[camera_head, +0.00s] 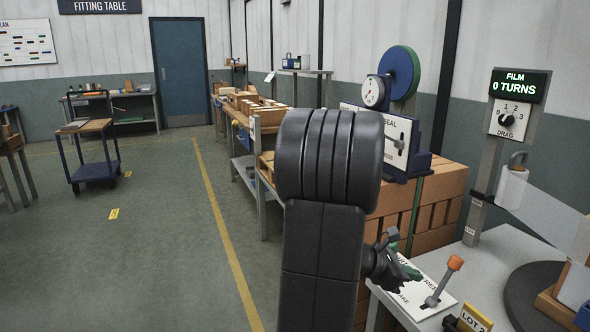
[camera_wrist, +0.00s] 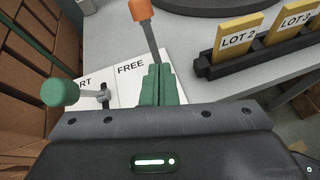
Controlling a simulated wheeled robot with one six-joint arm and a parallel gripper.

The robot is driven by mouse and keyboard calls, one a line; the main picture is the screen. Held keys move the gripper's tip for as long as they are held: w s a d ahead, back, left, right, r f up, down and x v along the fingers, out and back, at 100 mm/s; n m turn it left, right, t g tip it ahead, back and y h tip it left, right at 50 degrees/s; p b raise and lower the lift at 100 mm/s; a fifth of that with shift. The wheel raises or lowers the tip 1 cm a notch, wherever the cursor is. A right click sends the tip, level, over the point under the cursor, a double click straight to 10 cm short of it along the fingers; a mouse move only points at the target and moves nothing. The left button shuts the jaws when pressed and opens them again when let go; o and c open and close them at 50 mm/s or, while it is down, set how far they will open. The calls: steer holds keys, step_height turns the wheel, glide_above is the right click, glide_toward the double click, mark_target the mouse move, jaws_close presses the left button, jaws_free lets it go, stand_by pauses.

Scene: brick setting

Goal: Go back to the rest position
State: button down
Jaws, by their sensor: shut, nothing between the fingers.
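A grey table (camera_head: 478,262) carries the panel, a dark turntable (camera_head: 525,292) and yellow lot cards (camera_wrist: 237,36). A post with a film display (camera_head: 520,85) stands behind. Brown boxes (camera_head: 440,185) are stacked beyond my arm. The floor (camera_head: 165,230) at left is open.

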steer(key=shift+s+a+f+h+b, duration=0.2)
steer(key=shift+a+f+h+b, duration=0.35)
steer(key=shift+b, duration=0.85)
steer(key=shift+a, duration=0.3)
steer(key=shift+a+f, duration=0.1)
